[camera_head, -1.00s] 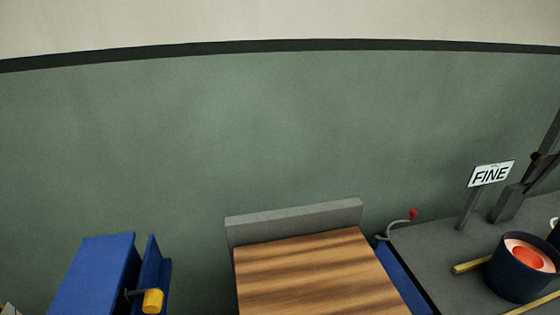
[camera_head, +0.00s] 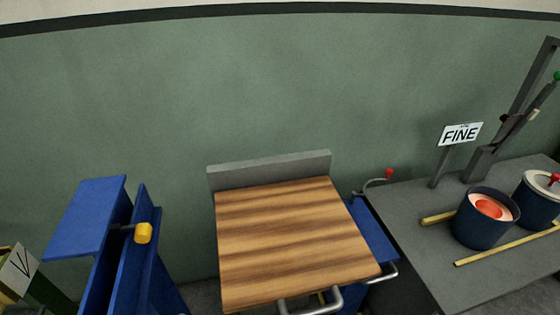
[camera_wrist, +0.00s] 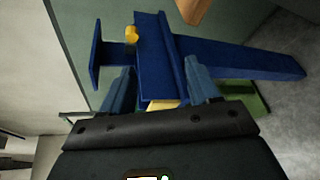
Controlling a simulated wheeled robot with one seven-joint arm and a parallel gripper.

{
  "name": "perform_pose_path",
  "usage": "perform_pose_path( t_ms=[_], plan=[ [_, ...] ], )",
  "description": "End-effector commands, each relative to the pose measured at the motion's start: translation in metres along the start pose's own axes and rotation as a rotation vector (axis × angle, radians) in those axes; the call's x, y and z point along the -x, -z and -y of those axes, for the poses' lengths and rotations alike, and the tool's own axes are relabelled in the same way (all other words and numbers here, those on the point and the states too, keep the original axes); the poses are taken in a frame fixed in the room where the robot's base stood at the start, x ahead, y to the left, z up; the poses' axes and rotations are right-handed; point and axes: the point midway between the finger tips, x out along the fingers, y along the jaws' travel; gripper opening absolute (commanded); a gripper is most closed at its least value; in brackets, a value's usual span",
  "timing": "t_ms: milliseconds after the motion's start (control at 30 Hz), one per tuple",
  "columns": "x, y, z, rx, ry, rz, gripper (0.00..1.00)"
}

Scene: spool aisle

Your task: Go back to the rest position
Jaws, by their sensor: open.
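My gripper (camera_wrist: 160,86) shows in the wrist view, with its two blue-grey fingers spread apart. It holds nothing that I can see. Beyond the fingers, a blue stand (camera_wrist: 235,58) with a yellow knob (camera_wrist: 131,34) appears sideways. A small pale yellow patch shows low between the fingers, and I cannot tell what it is. My gripper does not show in the head view.
In the head view, the blue stand (camera_head: 88,215) is at left and a wooden-topped cart (camera_head: 290,240) in the middle.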

Motion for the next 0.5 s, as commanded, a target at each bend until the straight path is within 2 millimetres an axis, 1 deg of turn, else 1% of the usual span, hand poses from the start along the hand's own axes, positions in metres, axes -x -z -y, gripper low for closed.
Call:
perform_pose_path(
  t_ms=[33, 167, 267, 367, 467, 500],
  plan=[
    [0.005, -0.005, 0.009, -0.033, 0.009, 0.002, 0.61],
    [0.021, -0.018, 0.028, -0.141, 0.027, 0.010, 0.61],
    [0.036, -0.029, 0.044, -0.246, 0.041, 0.020, 0.61],
    [0.057, -0.043, 0.064, -0.379, 0.057, 0.038, 0.61],
    [0.088, -0.061, 0.085, -0.560, 0.070, 0.072, 0.61],
    [0.103, -0.068, 0.094, -0.645, 0.074, 0.089, 0.61]
  ],
)
